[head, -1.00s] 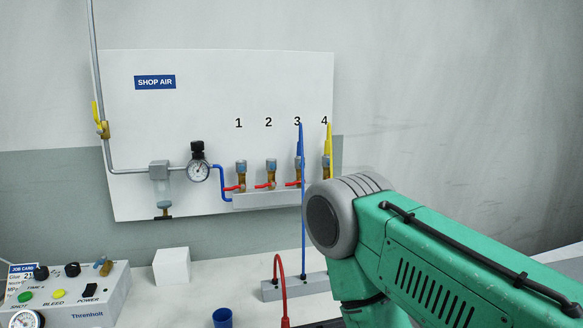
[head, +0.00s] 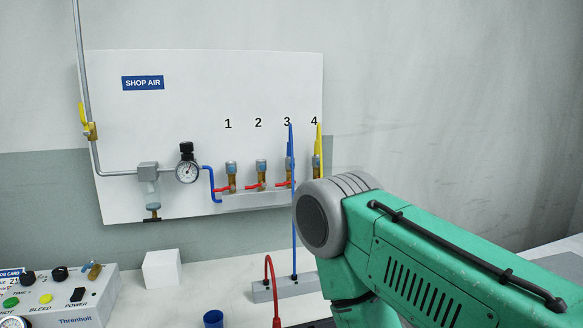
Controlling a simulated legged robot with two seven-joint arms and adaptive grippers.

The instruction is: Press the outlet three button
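Outlet three (head: 290,163) sits under the printed "3" (head: 287,122) on the white shop air panel (head: 200,105). A blue hose (head: 293,225) is at this outlet and hangs down to a grey block (head: 265,291) on the bench. A red lever is beside the outlet; a separate button is too small to make out. My green and grey right arm (head: 440,255) comes in from the right, and its rounded joint is just below outlets three and four in the picture. Neither gripper is in view.
Outlets one (head: 231,176) and two (head: 261,174) are left of outlet three; outlet four (head: 317,165) with a yellow hose is right of it. A gauge (head: 187,172), white cube (head: 162,269), blue cup (head: 213,318) and control box (head: 65,297) are further left.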

